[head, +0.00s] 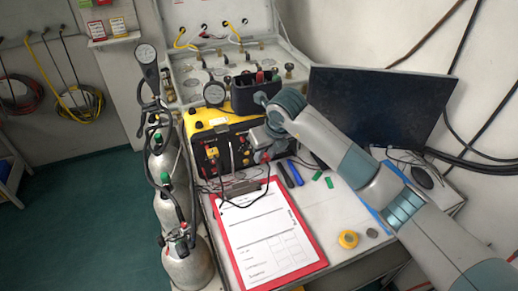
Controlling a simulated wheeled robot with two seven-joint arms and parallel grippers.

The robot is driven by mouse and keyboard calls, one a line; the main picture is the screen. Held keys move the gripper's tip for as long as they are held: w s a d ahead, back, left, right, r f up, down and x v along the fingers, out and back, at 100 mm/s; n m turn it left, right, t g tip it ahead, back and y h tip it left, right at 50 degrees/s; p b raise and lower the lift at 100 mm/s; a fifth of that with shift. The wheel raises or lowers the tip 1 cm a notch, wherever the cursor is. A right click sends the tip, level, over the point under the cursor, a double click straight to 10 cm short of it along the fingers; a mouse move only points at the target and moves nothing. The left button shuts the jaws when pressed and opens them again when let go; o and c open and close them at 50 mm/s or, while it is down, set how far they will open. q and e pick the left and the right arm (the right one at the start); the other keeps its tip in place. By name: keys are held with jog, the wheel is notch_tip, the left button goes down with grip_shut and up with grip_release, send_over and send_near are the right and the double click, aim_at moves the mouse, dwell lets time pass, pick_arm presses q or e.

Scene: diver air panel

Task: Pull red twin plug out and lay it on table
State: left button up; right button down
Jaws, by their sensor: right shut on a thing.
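My right arm reaches in from the lower right, and its gripper (264,146) is at the right part of the front of the yellow and black box (240,160). The gripper is shut on the red twin plug (262,157), of which only a small red part shows under the fingers. I cannot tell whether its pins are still in the box's sockets. A yellow plug (212,152) sits at the left of the same front. Thin dark leads hang from the front onto the table (344,215). My left gripper is not in view.
A red clipboard (315,262) with papers covers the table's front left. Markers (296,173), green pieces (328,182) and a yellow tape roll (348,239) lie right of it. A monitor (385,105) stands behind; gas cylinders (188,265) stand left. Bare table lies around the tape.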

jog(key=shift+s+d+f+n, duration=0.95)
jog(key=shift+d+f, duration=0.8)
jog(key=shift+d, duration=1.15)
jog(key=n+y+b, duration=0.1)
jog(key=n+b, duration=0.1)
send_over(301, 198)
jog(key=d, duration=0.1)
jog(key=shift+g, duration=0.4)
jog(key=shift+s+f, duration=0.2)
jog(key=shift+f, duration=0.95)
jog(key=shift+s+f, duration=0.2)
jog(key=shift+f, duration=0.9)
jog(key=shift+d+f+b, duration=0.1)
jog(key=shift+f+b, duration=1.6)
jog(key=shift+f, duration=0.2)
jog(key=shift+f+b, duration=0.3)
jog(key=c, duration=1.4)
grip_release()
jog(key=shift+o, duration=0.2)
